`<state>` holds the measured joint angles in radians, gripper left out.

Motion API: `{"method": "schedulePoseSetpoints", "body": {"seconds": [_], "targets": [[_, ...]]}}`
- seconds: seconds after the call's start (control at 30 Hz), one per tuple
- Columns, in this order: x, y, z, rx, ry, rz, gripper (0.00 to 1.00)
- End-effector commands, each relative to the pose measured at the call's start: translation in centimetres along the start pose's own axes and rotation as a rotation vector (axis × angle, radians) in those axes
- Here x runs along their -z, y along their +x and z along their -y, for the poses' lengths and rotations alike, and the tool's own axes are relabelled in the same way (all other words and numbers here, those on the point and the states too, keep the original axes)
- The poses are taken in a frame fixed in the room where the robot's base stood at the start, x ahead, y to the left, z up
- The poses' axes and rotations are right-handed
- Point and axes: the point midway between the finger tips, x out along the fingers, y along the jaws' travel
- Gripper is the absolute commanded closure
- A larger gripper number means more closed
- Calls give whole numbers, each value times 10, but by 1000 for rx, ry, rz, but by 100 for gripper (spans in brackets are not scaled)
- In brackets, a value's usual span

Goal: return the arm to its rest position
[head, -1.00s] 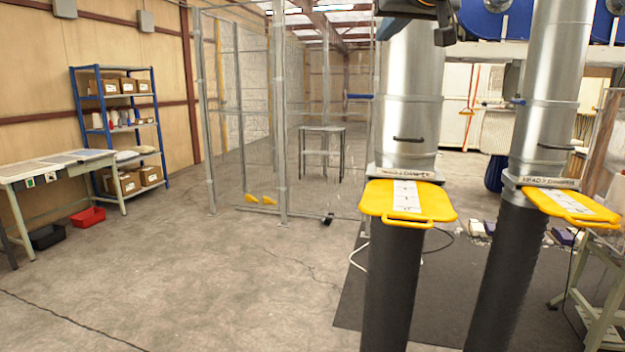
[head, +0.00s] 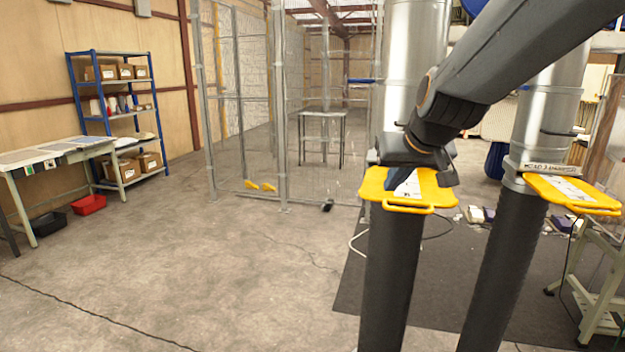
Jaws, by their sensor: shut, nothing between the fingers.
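My arm (head: 500,75) is dark grey and reaches in from the upper right of the head view. It crosses in front of the left metal pipe (head: 410,40). My gripper (head: 402,178) is at its lower end, over the left yellow slide plate (head: 437,190) and hiding part of its white label. It is shut with nothing visible in it. Whether it touches the plate I cannot tell.
A second pipe (head: 548,105) with its own yellow plate (head: 572,195) stands to the right. A wire-mesh fence (head: 240,110), blue shelf rack (head: 112,115) and workbench (head: 60,158) are to the left. The concrete floor (head: 200,260) at front left is open.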

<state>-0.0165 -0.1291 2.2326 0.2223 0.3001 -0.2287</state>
Motion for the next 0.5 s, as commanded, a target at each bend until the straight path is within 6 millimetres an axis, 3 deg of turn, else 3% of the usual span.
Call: {"method": "schedulePoseSetpoints", "body": {"seconds": [0.03,0.2,0.5], "targets": [[-35,13,-3,-7,7,67,100],[-140,37,-12,-31,26,265,100],[-283,34,-21,-69,48,533,100]]}}
